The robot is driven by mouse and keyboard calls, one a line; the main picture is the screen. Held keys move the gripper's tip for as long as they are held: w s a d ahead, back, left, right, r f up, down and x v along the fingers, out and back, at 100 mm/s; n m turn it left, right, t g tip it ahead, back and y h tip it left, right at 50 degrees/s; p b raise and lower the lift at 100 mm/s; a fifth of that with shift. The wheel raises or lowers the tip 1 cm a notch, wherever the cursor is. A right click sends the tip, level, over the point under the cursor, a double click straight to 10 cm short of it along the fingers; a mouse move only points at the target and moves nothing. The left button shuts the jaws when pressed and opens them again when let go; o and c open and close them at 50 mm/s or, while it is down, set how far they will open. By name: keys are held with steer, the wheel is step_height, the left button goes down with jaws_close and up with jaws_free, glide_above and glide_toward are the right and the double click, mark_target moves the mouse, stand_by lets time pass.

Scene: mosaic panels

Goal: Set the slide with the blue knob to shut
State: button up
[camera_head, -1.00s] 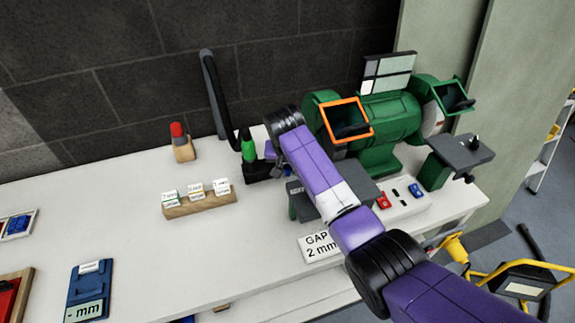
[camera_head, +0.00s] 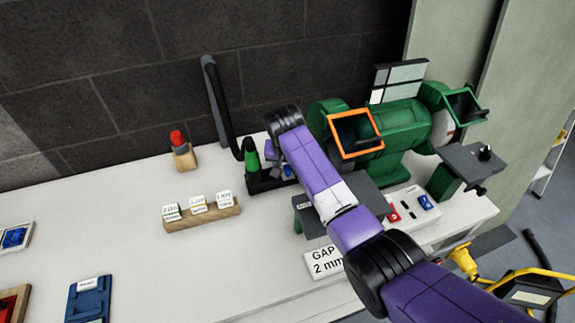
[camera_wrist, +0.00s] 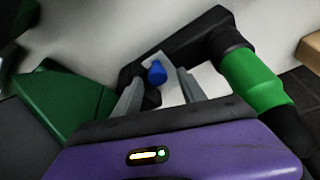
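In the wrist view, a small blue knob (camera_wrist: 157,73) stands on a pale slide plate that runs into a black housing (camera_wrist: 196,38). My gripper (camera_wrist: 160,84) is open, with one grey finger on each side of the knob. I cannot tell whether either finger touches it. In the head view, the black housing (camera_head: 262,184) sits on the bench at the foot of a hose with a green collar (camera_head: 251,160). My purple arm hides most of my gripper there, and the slide's position is unclear.
A green bench grinder (camera_head: 385,130) with an orange-framed shield stands right of the housing. A wooden block with label cards (camera_head: 203,213) and a red-topped block (camera_head: 182,152) stand to the left.

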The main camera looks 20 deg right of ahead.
steer(key=v, duration=0.8)
stand_by(0.4)
steer(key=shift+f, duration=0.1)
